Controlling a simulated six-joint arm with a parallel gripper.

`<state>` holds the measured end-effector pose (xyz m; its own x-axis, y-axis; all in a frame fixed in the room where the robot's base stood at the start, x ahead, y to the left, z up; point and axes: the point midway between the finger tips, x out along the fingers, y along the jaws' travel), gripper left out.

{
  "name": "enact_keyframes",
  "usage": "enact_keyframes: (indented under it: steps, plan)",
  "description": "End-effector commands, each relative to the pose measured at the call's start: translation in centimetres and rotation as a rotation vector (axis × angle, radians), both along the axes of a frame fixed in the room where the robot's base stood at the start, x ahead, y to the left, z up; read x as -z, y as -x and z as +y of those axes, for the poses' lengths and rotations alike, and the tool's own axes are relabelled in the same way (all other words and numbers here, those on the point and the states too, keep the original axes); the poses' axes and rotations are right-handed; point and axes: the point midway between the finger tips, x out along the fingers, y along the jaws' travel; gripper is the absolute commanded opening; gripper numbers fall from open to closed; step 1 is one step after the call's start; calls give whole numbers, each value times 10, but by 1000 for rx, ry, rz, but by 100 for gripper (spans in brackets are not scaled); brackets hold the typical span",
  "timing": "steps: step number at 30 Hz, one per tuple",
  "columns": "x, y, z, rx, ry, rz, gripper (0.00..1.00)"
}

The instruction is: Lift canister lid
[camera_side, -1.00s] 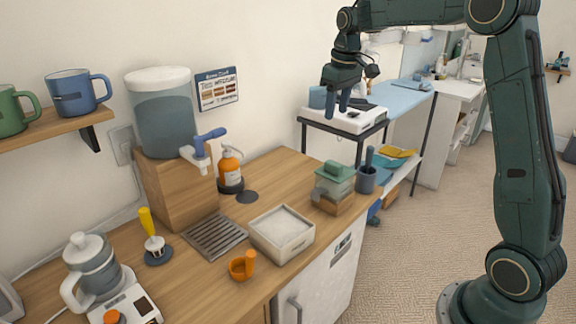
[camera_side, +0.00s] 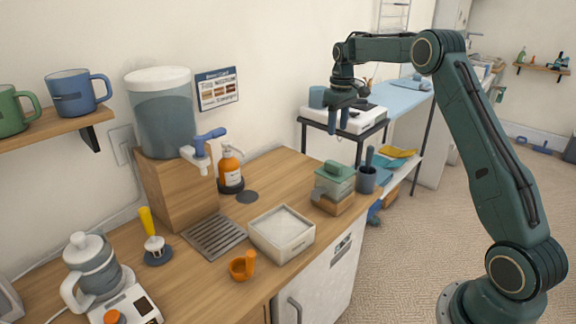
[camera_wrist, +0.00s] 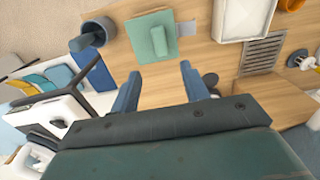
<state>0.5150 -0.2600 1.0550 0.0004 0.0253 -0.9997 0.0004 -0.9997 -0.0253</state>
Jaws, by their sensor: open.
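The lid has a raised handle and sits on the canister. In the wrist view the lid (camera_wrist: 153,38) shows from above, ahead of the fingertips. My gripper (camera_side: 343,112) is in the air, above and behind the canister as seen from the side camera. In the wrist view my gripper (camera_wrist: 161,82) has its two blue fingers wide apart with nothing between them.
A grey cup (camera_side: 366,179) with a tool in it stands just right of the canister. A white tray (camera_side: 282,234) and an orange scoop (camera_side: 242,266) lie to its left. A small table with a white device (camera_side: 345,117) stands behind. A dispenser (camera_side: 165,112) stands by the wall.

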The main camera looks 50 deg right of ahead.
Motion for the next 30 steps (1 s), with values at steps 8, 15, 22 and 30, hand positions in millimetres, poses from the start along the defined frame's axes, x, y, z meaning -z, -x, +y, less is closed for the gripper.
enact_keyframes:
  steps: [8, 15, 22, 30]
  plan:
    - [22, 0, 1, 0, -2, 4, 45]
    - [56, 1, 2, 0, -2, 4, 45]
    - [92, 1, 3, 1, -2, 4, 45]
    - [124, 1, 4, 0, -1, 2, 45]
